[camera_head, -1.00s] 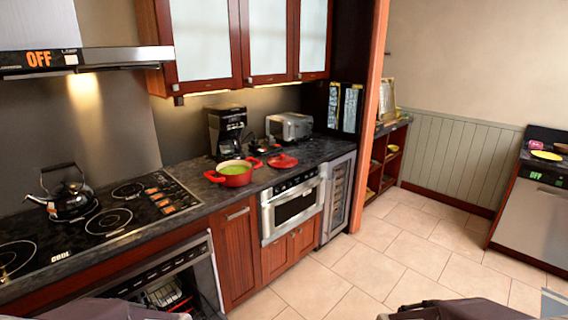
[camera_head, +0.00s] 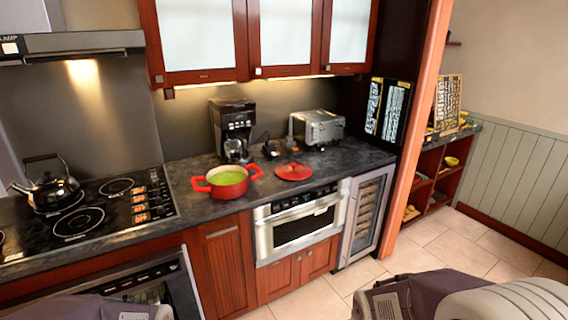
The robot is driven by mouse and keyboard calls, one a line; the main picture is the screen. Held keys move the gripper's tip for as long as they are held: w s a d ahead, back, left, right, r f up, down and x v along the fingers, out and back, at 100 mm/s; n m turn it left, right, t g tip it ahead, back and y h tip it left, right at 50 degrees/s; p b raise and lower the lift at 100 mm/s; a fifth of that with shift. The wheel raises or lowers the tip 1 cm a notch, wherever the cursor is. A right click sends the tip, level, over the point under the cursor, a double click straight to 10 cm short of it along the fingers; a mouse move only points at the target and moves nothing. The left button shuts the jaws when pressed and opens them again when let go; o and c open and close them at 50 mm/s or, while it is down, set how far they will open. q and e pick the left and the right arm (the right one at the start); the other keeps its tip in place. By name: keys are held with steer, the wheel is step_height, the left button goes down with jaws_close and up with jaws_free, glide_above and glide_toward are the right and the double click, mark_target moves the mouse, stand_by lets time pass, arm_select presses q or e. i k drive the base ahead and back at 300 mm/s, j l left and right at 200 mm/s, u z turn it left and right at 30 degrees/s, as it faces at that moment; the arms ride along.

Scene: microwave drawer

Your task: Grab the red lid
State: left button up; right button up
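The red lid (camera_head: 293,172) lies flat on the dark countertop (camera_head: 330,164). It is just right of a red pot (camera_head: 227,182) with green contents, and apart from it. Parts of my two arms show at the bottom left and bottom right edges of the head view. Neither gripper's fingers are visible, so nothing is seen touching the lid.
A coffee maker (camera_head: 233,130) and a toaster (camera_head: 318,128) stand behind the pot and lid. The microwave drawer (camera_head: 300,222) is below the counter, shut. A kettle (camera_head: 47,187) sits on the cooktop (camera_head: 110,206) at left. Tiled floor (camera_head: 480,240) is clear at right.

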mark_target(293, 172)
steer(key=i+l+u, duration=0.15)
steer(key=l, duration=0.2)
steer(key=i+l+u, duration=0.15)
steer(key=l, duration=0.2)
steer(key=i+l+u, duration=0.15)
steer(key=l, duration=0.2)
steer(key=i+l+u, duration=0.15)
steer(key=l, duration=0.25)
steer(key=i+l+u, duration=0.15)
steer(key=l, duration=0.25)
